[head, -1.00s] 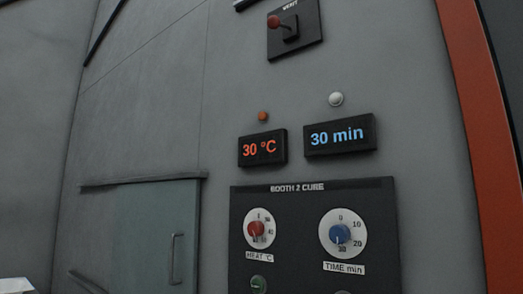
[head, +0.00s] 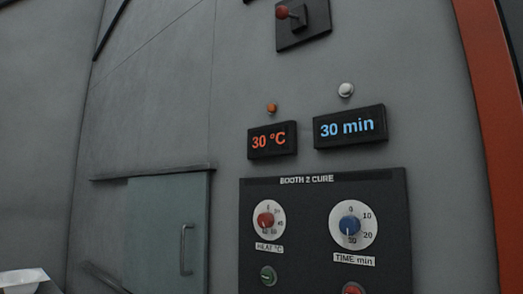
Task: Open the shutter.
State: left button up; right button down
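A grey-green panel (head: 155,235), which looks like the shutter, is at the lower left of the head view. It hangs under a dark rail (head: 150,173) on the grey wall. A dark vertical bar handle (head: 184,249) sits near its right edge. The panel's lower end is cut off by the frame, and how far it stands open cannot be told.
The control panel (head: 310,192), marked "BOOTH 2 CURE", has a red heat knob (head: 266,220) and a blue time knob (head: 349,227). Displays above read 30 °C (head: 271,141) and 30 min (head: 350,127). A red-knobbed lever (head: 290,14) is higher up. A white object (head: 22,278) shows lower left.

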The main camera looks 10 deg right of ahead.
aim_at(166, 250)
jog(key=i+j+z, duration=0.1)
jog(key=i+j, duration=0.25)
jog(key=j, duration=0.3)
jog(key=i+j+z, duration=0.15)
jog(key=i+j, duration=0.2)
jog(key=j, duration=0.3)
jog(key=z, duration=0.05)
